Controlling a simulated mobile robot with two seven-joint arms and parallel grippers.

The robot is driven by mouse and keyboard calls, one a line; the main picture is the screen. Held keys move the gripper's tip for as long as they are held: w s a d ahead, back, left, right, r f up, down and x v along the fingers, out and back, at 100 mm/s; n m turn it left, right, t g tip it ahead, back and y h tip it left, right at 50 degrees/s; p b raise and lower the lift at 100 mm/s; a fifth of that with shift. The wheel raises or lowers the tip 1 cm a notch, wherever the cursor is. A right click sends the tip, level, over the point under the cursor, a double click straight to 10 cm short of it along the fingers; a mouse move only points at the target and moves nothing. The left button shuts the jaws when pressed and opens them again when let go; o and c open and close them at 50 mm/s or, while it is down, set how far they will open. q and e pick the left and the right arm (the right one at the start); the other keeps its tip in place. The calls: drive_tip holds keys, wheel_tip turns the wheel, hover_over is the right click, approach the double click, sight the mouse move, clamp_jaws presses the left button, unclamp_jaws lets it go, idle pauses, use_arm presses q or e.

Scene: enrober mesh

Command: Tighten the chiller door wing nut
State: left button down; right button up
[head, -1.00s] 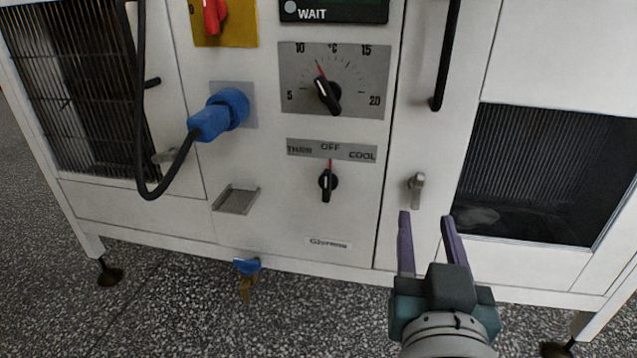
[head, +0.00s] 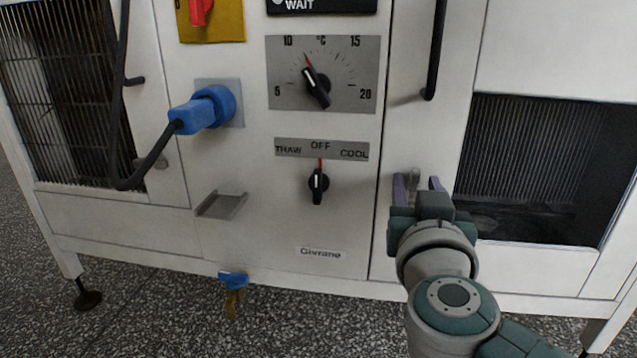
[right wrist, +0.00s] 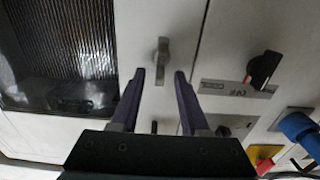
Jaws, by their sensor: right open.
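The wing nut (head: 412,178) is a small grey metal piece on the white chiller door (head: 425,135), below the black handle. In the right wrist view the wing nut (right wrist: 161,58) stands upright, with its lower end between the fingertips. My right gripper (head: 417,184) is open in front of the nut, one purple finger on each side. In the right wrist view both fingers of the right gripper (right wrist: 160,76) show gaps to the nut. In the head view the gripper partly hides the nut. My left gripper is not in view.
A black door handle (head: 435,50) stands above the nut. A dark mesh window (head: 545,160) lies to its right. To the left are a selector knob (head: 318,183), a temperature dial (head: 316,84), a blue plug (head: 203,112) with a hanging cable, and a small ledge (head: 222,205).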

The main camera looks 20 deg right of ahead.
clamp_jaws()
idle(0.5)
